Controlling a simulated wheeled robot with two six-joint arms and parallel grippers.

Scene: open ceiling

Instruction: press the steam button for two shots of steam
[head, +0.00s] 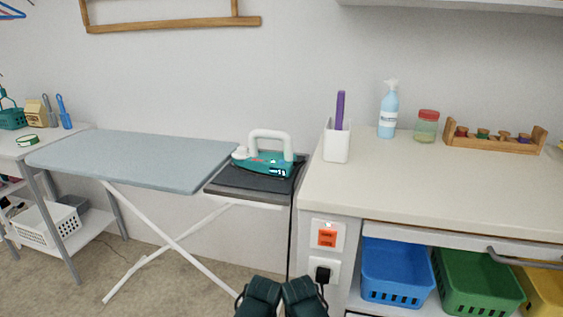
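A teal iron (266,164) with a white handle stands on the dark rest (240,178) at the right end of the ironing board. A small red mark and a small dark panel with white marks show on its side. The steam button is too small to make out. Two dark gripper-like parts of mine show at the bottom middle edge: my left gripper (261,293) and my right gripper (302,293). They are side by side, well below and in front of the iron, touching nothing that I can see. Their fingers cannot be made out.
The grey-blue ironing board (140,158) stretches left on white crossed legs. The counter (430,190) at right bears a white holder (337,145), a spray bottle (388,112), a jar (427,127) and a wooden rack (495,139). An orange switch (327,235) sits above a plugged socket (317,272).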

